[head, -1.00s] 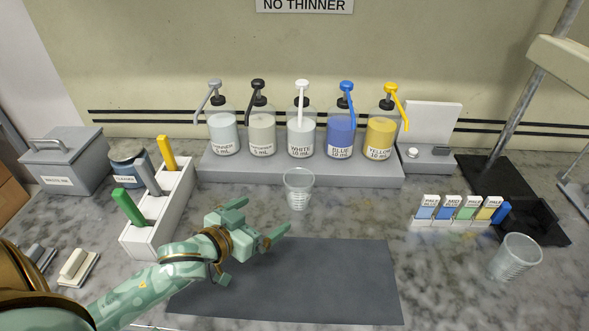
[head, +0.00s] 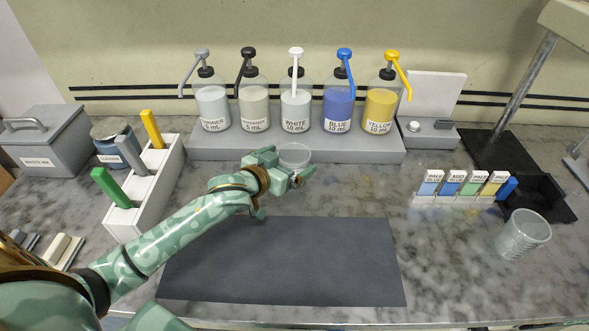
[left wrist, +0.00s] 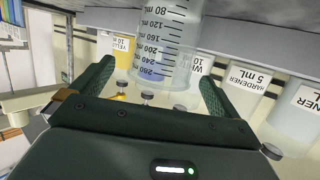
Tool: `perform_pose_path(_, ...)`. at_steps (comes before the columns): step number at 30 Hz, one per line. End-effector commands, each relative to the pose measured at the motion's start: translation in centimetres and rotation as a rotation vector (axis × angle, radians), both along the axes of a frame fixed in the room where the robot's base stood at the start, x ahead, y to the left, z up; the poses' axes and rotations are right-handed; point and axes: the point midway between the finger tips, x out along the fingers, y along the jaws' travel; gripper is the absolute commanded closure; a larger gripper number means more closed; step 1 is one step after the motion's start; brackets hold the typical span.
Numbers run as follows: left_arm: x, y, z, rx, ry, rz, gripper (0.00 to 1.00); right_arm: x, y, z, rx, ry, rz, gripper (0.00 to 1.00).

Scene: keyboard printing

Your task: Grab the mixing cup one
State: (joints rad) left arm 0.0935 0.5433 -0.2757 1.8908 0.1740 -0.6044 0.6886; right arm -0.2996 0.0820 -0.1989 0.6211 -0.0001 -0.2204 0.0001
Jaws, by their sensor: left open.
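A clear mixing cup (head: 294,155) stands upright in front of the white bottle in the head view. It also shows in the left wrist view (left wrist: 168,45), upside down, with a printed mL scale. My left gripper (head: 284,172) is open. Its fingers lie either side of the cup in the wrist view; whether they touch it I cannot tell. The gripper hides the cup's lower part in the head view. A second clear cup (head: 522,235) stands at the right of the counter. My right gripper is not in view.
Several pump bottles, including the white (head: 296,108) and blue (head: 339,108) ones, stand on a grey step (head: 300,147) just behind the cup. A white rack (head: 143,190) holds coloured handles at left. A dark mat (head: 285,265) lies clear in front. Sample cards (head: 460,185) stand at right.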

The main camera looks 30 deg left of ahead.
Motion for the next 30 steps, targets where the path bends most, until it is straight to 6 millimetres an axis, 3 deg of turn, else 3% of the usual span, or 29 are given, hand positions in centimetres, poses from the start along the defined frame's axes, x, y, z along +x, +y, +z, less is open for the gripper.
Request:
perform_pose_path(6, 2.8, -0.3, -1.0, 0.0, 0.001, 0.001, 0.0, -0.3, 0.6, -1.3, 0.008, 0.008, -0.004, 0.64)
perform_pose_path(13, 3.0, -0.4, -0.9, 0.0, 0.001, 0.0, 0.0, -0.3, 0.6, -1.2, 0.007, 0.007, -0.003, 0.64)
perform_pose_path(14, 3.0, -0.4, -0.9, 0.0, 0.001, 0.0, 0.06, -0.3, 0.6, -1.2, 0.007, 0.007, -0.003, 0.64)
perform_pose_path(18, 3.0, -0.4, -0.9, 0.0, 0.001, 0.0, 0.44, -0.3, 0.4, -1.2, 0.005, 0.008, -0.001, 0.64)
perform_pose_path(19, 3.0, -0.4, -0.9, 0.0, 0.001, 0.0, 0.49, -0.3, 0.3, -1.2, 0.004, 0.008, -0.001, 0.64)
perform_pose_path(30, 2.9, -0.4, -0.3, 0.0, -0.001, 0.0, 0.49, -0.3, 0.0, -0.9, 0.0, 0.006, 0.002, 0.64)
